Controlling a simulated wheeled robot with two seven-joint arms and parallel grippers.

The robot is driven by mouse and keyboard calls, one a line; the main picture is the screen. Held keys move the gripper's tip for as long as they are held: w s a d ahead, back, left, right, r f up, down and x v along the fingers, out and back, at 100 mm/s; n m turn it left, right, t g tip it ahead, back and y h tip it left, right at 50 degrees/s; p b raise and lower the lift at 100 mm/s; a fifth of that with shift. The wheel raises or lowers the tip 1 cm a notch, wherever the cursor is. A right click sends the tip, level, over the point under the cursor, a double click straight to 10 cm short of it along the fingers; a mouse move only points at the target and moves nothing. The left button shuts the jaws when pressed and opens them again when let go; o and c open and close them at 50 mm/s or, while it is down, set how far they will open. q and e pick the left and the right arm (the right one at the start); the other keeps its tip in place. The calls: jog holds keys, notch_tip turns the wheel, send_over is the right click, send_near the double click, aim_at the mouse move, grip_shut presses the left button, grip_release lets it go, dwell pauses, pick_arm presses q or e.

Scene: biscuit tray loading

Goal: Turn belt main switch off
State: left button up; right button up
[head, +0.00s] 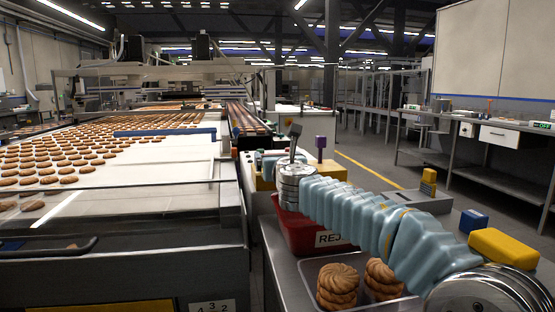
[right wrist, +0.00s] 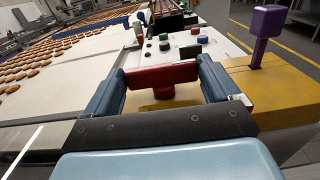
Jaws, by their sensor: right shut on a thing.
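The main switch appears as a red T-shaped handle (right wrist: 163,76) on a yellow housing (right wrist: 240,88) in the right wrist view. Its bar lies across the picture between my two blue-grey fingers. My right gripper (right wrist: 166,72) is shut on this handle, with one finger at each end of the bar. In the head view my right arm reaches in from the right to the yellow housing (head: 265,184) beside the belt; the red handle is hidden there. My left gripper is in neither view.
A purple lever (right wrist: 265,28) stands upright on the housing, right of my gripper. A panel with coloured buttons (right wrist: 190,50) lies beyond. The biscuit belt (head: 150,195) is at left. Below my arm are a red reject bin (head: 300,235) and a clear tray (head: 312,301) of biscuits.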

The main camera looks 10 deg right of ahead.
jog(key=o, duration=0.8)
jog(key=s+b, duration=0.3)
jog(key=s, duration=1)
jog(key=shift+s+a, duration=0.1)
jog(key=shift+s, duration=0.3)
